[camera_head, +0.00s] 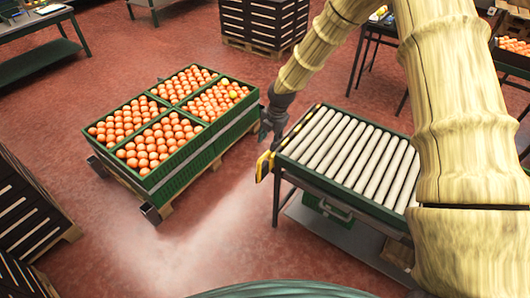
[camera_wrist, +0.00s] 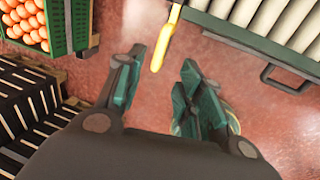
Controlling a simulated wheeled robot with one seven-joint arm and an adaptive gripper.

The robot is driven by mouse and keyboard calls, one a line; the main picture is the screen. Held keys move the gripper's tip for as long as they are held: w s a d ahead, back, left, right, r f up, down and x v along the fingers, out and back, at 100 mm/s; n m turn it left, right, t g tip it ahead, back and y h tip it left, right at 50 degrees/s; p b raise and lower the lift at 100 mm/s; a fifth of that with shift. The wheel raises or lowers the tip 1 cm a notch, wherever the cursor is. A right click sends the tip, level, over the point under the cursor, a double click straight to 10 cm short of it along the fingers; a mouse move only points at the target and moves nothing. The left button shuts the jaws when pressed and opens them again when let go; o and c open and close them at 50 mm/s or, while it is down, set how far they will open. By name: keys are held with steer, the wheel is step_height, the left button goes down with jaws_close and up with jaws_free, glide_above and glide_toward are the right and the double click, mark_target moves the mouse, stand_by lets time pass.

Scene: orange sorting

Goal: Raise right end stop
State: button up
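A roller table (camera_head: 350,155) with pale rollers in a green frame stands right of centre in the head view. A yellow end stop piece (camera_head: 264,166) is at its near left corner. More yellow and black edging (camera_head: 300,124) runs along its left end. My gripper (camera_head: 266,134) hangs pointing down just beyond that corner piece. In the wrist view my gripper (camera_wrist: 160,78) is open and empty, and a yellow bar (camera_wrist: 166,42) reaches toward the gap between the fingertips. I cannot tell its depth or whether they touch. The rollers (camera_wrist: 265,18) show at upper right.
Green crates of oranges (camera_head: 172,178) stand on a pallet left of my gripper, and show at upper left in the wrist view (camera_wrist: 63,25). Dark slatted crates (camera_head: 25,215) are at far left. Red floor (camera_head: 225,205) is clear between the crates and the roller table.

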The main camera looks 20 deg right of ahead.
mark_target(265, 155)
steer(key=shift+w+a+f+p, duration=0.2)
steer(key=shift+w+f+p, duration=0.05)
steer(key=shift+f, duration=1.25)
steer(key=shift+w+a+f+p, duration=0.2)
steer(key=shift+f+p, duration=0.1)
steer(key=shift+f, duration=1.2)
steer(key=shift+w+a+f+p, duration=0.15)
steer(key=shift+w+f+p, duration=0.1)
steer(key=shift+f, duration=1.25)
jaws_close()
